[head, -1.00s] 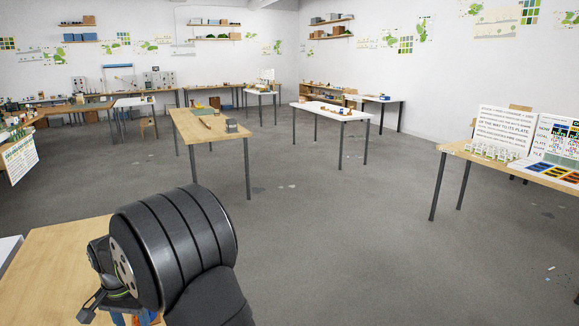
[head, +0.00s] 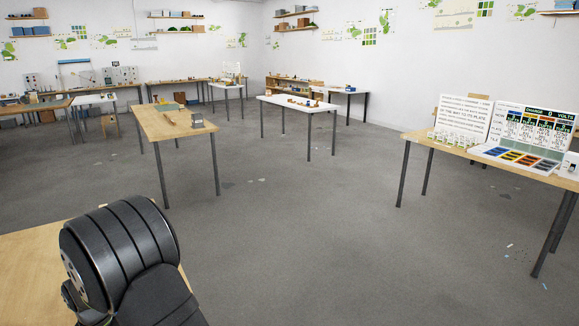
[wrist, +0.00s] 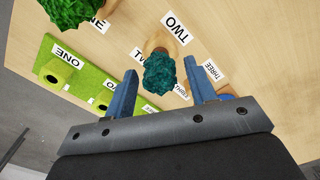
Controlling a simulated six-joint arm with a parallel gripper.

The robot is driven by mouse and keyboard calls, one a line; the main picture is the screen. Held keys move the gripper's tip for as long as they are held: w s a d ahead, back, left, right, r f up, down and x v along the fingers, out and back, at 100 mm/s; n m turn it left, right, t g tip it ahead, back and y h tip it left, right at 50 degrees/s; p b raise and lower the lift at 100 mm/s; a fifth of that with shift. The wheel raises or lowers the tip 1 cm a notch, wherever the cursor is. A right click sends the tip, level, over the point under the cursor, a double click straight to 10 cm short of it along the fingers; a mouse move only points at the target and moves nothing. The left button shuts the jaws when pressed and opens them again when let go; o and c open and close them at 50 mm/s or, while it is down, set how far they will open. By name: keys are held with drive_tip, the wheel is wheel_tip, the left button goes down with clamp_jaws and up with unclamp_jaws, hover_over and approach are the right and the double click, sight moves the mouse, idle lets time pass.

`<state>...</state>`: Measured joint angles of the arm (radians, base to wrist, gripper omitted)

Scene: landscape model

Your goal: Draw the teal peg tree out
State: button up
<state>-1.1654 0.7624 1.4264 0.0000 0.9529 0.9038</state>
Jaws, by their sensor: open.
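The teal peg tree (wrist: 159,74) shows in the wrist view as a bushy teal crown. It sits in front of a round wooden piece (wrist: 156,47) beside a "TWO" label. My gripper (wrist: 160,69) is open. Its two blue fingers lie left and right of the teal crown in the picture, with gaps on both sides. Whether they are level with the tree or above it I cannot tell. The tree's lower part is hidden under its crown. In the head view my fingers and the tree are not visible.
In the wrist view a larger green tree (wrist: 72,9) stands at the upper left. A bright green board (wrist: 88,88) with raised round sockets and number labels lies at the left. A "THREE" label (wrist: 212,70) lies near the right finger. The head view shows other tables across open floor.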

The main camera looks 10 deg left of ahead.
drive_tip(key=c, duration=1.1)
drive_tip(key=shift+r, duration=0.8)
drive_tip(key=shift+r, duration=1.75)
